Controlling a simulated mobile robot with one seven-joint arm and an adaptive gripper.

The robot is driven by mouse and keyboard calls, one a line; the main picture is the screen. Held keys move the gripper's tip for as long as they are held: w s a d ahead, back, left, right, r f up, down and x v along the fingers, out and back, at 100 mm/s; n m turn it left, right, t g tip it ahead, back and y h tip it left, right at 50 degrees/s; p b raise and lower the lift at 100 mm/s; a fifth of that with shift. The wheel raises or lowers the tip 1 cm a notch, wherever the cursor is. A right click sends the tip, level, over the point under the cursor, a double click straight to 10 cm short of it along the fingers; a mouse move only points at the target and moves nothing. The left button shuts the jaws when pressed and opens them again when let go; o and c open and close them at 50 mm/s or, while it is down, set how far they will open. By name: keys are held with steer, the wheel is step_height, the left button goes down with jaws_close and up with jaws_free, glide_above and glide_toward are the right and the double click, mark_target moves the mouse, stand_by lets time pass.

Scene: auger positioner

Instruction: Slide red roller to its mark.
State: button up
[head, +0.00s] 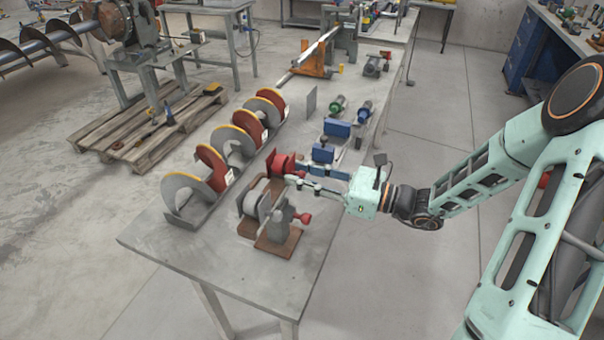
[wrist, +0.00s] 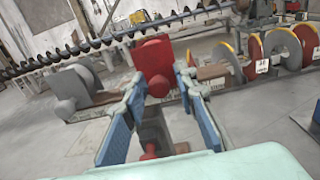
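The red roller (head: 281,164) sits on a brown base rail on the workbench, behind a grey roller unit. In the wrist view the red roller (wrist: 154,62) stands upright straight ahead, between and just beyond my fingertips. My gripper (head: 292,177) reaches in from the right at the roller's near side. In the wrist view my gripper (wrist: 158,85) has its two blue-padded fingers spread apart, with a gap on each side of the red part. A small red knob (wrist: 150,152) shows low between the fingers. I cannot make out the mark.
The grey roller unit (head: 255,200) with a red knob stands close in front on the same rail. Augers with red and grey flights (head: 217,165) lie along the left. Blue blocks (head: 324,152) and small motors stand behind. The front bench corner (head: 180,250) is clear.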

steer(key=shift+o, duration=0.3)
steer(key=shift+d, duration=0.1)
steer(key=v, duration=1.1)
steer(key=shift+s+d, duration=0.15)
steer(key=shift+d, duration=0.25)
steer(key=p+x, duration=0.3)
steer(key=x, duration=0.9)
steer(key=shift+a, duration=0.1)
steer(key=shift+c, duration=0.2)
jaws_close()
